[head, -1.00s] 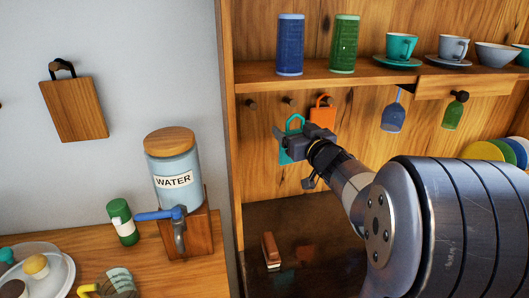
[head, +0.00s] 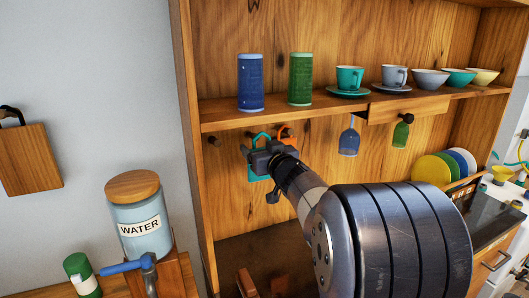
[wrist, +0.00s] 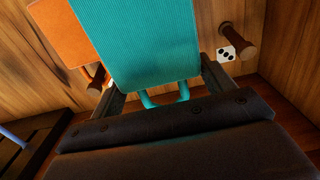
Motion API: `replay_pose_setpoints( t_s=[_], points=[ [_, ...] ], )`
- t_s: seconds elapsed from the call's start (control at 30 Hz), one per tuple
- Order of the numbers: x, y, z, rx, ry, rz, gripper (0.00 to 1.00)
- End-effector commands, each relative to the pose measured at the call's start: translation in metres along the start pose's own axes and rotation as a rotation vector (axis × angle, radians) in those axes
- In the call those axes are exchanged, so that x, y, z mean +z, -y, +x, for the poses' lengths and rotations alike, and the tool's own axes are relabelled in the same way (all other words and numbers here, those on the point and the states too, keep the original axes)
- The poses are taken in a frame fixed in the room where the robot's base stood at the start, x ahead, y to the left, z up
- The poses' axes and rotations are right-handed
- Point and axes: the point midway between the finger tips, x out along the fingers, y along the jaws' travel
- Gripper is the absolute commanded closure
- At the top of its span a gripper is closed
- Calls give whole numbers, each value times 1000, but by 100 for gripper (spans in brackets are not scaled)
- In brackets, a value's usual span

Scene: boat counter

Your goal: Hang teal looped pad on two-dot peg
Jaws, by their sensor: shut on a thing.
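My gripper (head: 262,160) is shut on the teal looped pad (wrist: 150,40), in front of the cabinet's back board below the shelf. In the head view the pad's teal loop (head: 261,136) shows above my gripper, and a bit of its body shows below. In the wrist view the pad lies between my fingers, its loop toward the bottom of the picture. A peg (wrist: 237,45) with a white dotted tile (wrist: 226,54) stands to the pad's right there. The two-dot tile cannot be made out. Whether the loop touches a peg cannot be told.
An orange pad (wrist: 68,28) hangs close beside the teal one. A bare peg (head: 214,141) is at the left. The shelf (head: 290,109) above holds canisters and cups.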

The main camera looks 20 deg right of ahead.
Motion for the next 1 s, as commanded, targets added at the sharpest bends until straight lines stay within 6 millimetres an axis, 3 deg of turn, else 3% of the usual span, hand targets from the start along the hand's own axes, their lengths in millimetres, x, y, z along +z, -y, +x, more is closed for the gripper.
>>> replay_pose_setpoints(
  t_s=[1.0],
  points=[
    [4, 0, 62, 0, -1, -1, 46]
  ],
)
